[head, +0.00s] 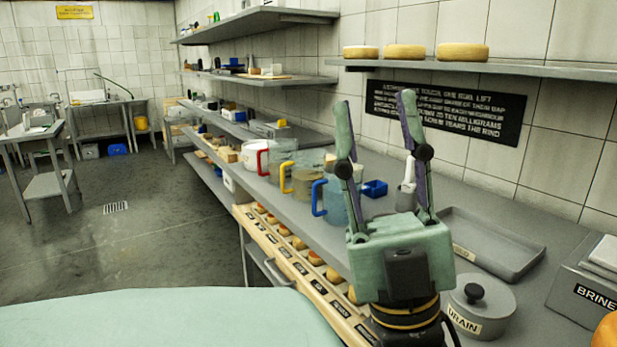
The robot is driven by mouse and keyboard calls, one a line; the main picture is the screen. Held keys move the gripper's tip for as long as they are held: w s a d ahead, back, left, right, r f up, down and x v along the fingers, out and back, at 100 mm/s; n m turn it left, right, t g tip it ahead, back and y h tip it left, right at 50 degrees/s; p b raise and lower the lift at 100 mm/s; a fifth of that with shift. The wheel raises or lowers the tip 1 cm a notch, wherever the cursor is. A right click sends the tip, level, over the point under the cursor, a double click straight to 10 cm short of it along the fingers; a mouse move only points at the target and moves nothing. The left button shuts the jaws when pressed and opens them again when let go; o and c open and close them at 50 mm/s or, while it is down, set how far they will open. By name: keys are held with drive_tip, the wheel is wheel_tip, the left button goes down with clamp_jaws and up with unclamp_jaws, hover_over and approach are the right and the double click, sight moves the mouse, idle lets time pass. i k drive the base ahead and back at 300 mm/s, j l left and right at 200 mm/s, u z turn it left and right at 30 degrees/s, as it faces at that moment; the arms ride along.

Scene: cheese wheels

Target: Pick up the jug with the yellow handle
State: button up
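The jug with the yellow handle (306,183) stands upright on the long grey counter, in the middle of a row of three clear jugs. Its yellow handle (286,177) points left. The jug with the red handle (282,156) stands behind it, and the jug with the blue handle (336,205) stands in front of it. The left finger overlaps the blue-handled jug's right side in view.
A blue container (375,188) stands right of the jugs. A grey tray (496,262), a lidded pot marked DRAIN (480,308) and a BRINE box (590,290) are at right. A wall shelf (560,71) holds cheese wheels. Small cheeses line the counter's front ledge.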

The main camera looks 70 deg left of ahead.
sight(307, 165)
drive_tip(key=u, duration=2.1)
